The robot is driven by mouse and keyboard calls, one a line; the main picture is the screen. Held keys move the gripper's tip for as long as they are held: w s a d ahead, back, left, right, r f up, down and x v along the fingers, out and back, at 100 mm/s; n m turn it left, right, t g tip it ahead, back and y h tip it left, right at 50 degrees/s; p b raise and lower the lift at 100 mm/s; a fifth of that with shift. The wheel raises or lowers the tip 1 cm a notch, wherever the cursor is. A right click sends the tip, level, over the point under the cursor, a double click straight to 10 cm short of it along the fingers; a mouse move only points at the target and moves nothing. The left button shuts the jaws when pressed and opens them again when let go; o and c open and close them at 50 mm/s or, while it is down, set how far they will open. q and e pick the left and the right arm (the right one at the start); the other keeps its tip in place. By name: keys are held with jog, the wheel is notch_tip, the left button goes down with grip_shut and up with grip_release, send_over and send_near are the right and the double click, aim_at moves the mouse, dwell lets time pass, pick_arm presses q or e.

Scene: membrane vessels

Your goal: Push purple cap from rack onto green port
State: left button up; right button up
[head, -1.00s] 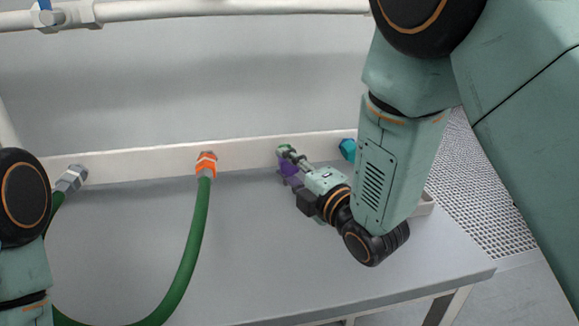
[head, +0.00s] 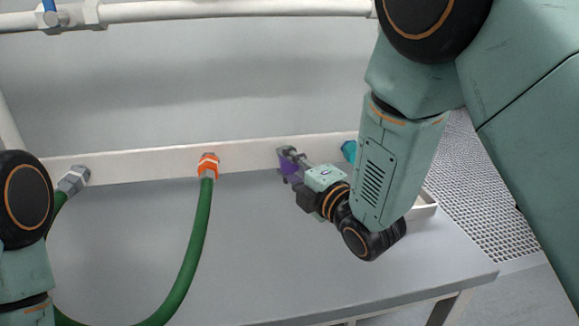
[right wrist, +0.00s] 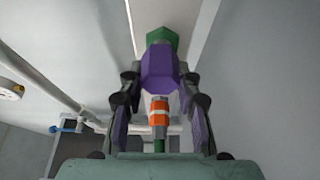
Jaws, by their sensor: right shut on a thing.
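My right gripper (head: 290,157) is at the low white rail along the back of the bench. It is shut on the purple cap (right wrist: 160,70), with one finger on each side. In the right wrist view, the green port (right wrist: 162,37) shows directly beyond the cap, in line with it. The cap's far end meets or overlaps the port; I cannot tell how far it is on. In the head view only a bit of purple shows by the fingers, and the port is hidden. My left gripper is out of view.
An orange fitting (head: 208,166) with a green hose (head: 191,260) is on the rail to the left. A grey fitting (head: 73,180) is further left, and a teal cap (head: 349,150) is right of my gripper. A pale rack or tray (head: 426,207) is partly hidden behind my right arm.

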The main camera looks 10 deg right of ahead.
jog(key=shift+w, duration=0.5)
jog(key=o, duration=1.1)
jog(key=shift+o, duration=0.2)
